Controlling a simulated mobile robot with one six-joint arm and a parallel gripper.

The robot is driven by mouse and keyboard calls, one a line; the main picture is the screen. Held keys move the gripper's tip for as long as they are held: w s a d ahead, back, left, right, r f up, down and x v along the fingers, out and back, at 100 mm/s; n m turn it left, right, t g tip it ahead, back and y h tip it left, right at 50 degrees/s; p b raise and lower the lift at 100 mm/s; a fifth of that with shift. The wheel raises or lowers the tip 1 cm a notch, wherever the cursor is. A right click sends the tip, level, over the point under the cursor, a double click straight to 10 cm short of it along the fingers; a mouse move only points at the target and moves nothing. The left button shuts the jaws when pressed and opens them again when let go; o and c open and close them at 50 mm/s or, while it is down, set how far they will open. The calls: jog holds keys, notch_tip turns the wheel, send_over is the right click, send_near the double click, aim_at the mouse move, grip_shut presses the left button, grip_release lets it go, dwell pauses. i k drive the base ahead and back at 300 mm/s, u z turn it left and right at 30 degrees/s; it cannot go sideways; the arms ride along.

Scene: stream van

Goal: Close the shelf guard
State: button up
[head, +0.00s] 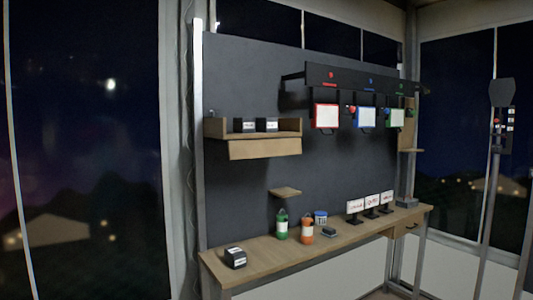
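The wooden shelf (214,129) is fixed to the dark wall panel at the left in the head view. A wooden board (265,149), which looks like the shelf guard, hangs down along the shelf's front edge, so the front of the shelf is open. Two dark boxes with white labels, a left one (245,125) and a right one (267,125), stand on the shelf behind it. My gripper is not in view, and nothing is seen touching the board.
Below is a long wooden desk (270,249) with a dark box (235,258), a green bottle (282,226), an orange bottle (307,230) and several small signs. A small wooden ledge (286,192) juts out above the desk. A black rack (360,80) with coloured frames hangs at the right.

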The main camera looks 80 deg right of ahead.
aim_at(242, 149)
jog(key=z, duration=0.85)
jog(key=k, duration=0.9)
jog(key=i, duration=0.7)
